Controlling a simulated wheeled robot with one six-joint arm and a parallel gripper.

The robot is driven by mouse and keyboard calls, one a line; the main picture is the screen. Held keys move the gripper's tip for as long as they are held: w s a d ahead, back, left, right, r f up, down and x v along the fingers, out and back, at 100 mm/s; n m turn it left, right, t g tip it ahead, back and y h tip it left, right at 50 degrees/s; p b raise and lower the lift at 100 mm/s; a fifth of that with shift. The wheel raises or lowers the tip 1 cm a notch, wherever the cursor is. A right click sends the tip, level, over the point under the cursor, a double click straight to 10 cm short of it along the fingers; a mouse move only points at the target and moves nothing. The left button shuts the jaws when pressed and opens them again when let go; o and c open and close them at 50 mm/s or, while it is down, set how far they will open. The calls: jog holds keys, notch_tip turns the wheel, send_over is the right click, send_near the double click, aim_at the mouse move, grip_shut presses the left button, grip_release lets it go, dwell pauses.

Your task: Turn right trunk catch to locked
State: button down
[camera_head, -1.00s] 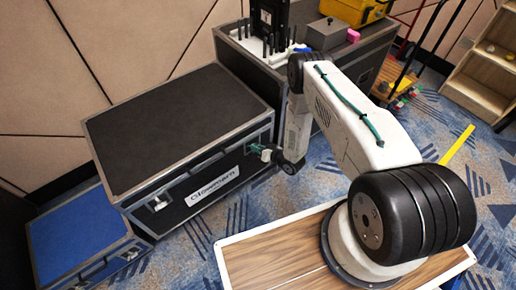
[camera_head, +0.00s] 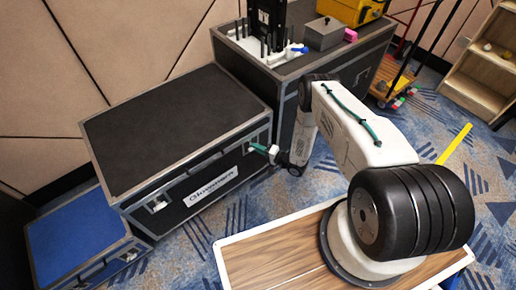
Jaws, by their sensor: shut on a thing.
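The black trunk (camera_head: 175,125) with grey metal edges stands left of centre, lid closed. Its front carries a white name label (camera_head: 212,187). A left catch (camera_head: 157,204) shows on the front near the left corner. My gripper (camera_head: 256,148) is at the right end of the trunk's front, at the place of the right catch. Its teal fingers are shut on the right catch. The catch is mostly hidden by the fingers, and its angle is too small to tell.
A blue-topped case (camera_head: 75,235) stands left of the trunk. A taller dark case (camera_head: 350,62) behind my arm bears a grey box (camera_head: 323,34) and a yellow case (camera_head: 357,10). A wooden shelf (camera_head: 485,65) stands far right. Patterned carpet is open before the trunk.

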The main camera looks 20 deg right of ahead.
jog(key=shift+w+m, duration=0.15)
jog(key=shift+m, duration=0.65)
jog(key=c, duration=1.6)
grip_release()
jog(key=shift+f, duration=0.1)
jog(key=shift+d, duration=0.1)
jog(key=v, duration=0.7)
jog(key=shift+s+d+f, duration=0.15)
jog(key=shift+s+d, duration=0.05)
jog(key=shift+s, duration=0.1)
